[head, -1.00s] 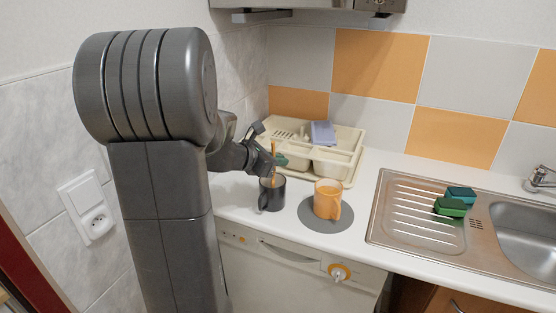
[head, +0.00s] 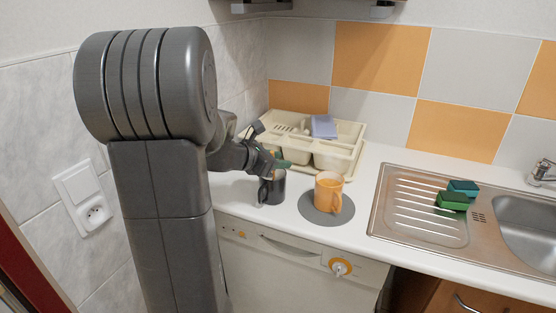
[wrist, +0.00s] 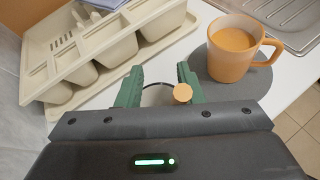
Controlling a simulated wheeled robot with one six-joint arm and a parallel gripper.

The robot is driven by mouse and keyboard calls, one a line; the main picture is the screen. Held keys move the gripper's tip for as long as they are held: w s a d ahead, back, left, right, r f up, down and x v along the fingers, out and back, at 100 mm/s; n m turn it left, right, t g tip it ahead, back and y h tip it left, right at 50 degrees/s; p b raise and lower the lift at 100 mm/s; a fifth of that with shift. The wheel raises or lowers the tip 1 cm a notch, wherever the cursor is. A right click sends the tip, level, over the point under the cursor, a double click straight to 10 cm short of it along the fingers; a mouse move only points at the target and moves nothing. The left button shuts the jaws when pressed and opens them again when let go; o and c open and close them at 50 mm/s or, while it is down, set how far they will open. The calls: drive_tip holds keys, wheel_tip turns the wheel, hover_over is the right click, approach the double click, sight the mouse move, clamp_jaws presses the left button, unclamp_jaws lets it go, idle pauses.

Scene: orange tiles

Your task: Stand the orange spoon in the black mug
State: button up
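The black mug (head: 272,189) stands on the white counter, left of the orange mug. In the wrist view, only part of its dark rim (wrist: 153,85) shows between my fingers. The orange spoon shows there as a round end (wrist: 183,93), seen nearly end-on beside the right finger and over the mug's right side. Its lower part is hidden, so how it rests in the mug cannot be seen. My gripper (wrist: 158,82) has its green fingers spread apart, with a clear gap left of the spoon. In the head view, my gripper (head: 281,163) is just above the black mug.
An orange mug (head: 328,193) stands on a grey round mat (head: 327,214) close to the right. A cream dish rack (head: 345,160) with a bluish thing is behind. A steel sink (head: 400,217) with green sponges (head: 452,202) lies further right.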

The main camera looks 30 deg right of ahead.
drive_tip(key=v, duration=1.3)
drive_tip(key=shift+a+r+b, duration=0.25)
drive_tip(key=shift+a+b, duration=0.1)
drive_tip(key=shift+b, duration=0.1)
drive_tip(key=x, duration=1)
drive_tip(key=shift+s+f+p, duration=0.1)
drive_tip(key=shift+p, duration=0.25)
